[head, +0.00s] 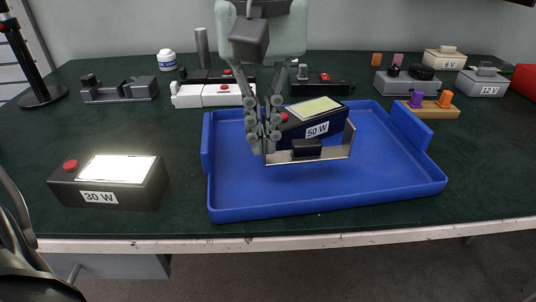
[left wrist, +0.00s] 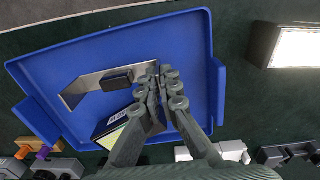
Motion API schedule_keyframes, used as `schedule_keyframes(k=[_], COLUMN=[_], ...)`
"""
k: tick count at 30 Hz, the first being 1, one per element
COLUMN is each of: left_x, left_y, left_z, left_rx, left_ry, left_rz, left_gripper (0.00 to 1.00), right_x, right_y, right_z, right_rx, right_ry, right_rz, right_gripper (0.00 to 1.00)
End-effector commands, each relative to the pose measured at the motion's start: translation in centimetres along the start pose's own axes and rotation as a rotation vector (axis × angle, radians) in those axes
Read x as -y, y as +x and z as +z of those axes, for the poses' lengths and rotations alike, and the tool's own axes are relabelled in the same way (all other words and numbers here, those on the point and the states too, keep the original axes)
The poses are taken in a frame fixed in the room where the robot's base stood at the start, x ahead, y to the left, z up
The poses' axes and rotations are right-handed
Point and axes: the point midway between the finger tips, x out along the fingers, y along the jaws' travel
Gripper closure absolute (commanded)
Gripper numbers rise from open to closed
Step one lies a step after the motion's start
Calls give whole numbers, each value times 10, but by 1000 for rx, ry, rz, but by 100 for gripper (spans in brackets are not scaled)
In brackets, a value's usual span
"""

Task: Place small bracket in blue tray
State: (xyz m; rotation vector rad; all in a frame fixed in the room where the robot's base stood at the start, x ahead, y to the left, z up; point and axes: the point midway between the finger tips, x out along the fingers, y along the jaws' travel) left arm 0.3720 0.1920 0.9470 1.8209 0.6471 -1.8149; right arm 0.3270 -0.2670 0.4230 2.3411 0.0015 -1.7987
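The small bracket (head: 338,153) is a thin grey metal U-shape with a black block on it. My left gripper (head: 265,145) comes down from the top and is shut on the bracket's left upright. In the left wrist view the gripper (left wrist: 157,76) grips one end of the bracket (left wrist: 85,83). The bracket is over the blue tray (head: 390,180), level in the head view; I cannot tell whether it touches the floor of the tray.
A black box marked 50 W (head: 318,128) is in the tray, behind the bracket. A 30 W lamp box (head: 117,184) stands left of the tray. Several housings and a white fixture (head: 211,95) line the back. The tray's front and right floor is clear.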

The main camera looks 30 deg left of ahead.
Motion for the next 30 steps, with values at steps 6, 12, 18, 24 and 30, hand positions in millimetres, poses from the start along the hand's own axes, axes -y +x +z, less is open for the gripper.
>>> schedule_keyframes(k=[6, 12, 18, 24, 30], left_x=[-4, -4, -4, -4, -4], left_y=[14, 41, 42, 45, 46], left_z=[1, 1, 1, 1, 1], left_rx=[3, 3, 0, 0, 0], left_ry=[-1, -2, -3, -3, -3], left_rz=[-1, 1, 4, 3, 3], left_gripper=[100, 100, 100, 100, 91], right_x=[0, -1, -3, -4, -6], right_y=[3, 2, 1, -1, -10], right_z=[3, 3, 1, -2, -8], right_rx=[7, 7, 2, -4, -12], right_ry=[0, 1, 1, 0, 0], right_rz=[1, 2, 4, 7, 12], right_gripper=[60, 60, 60, 60, 60])
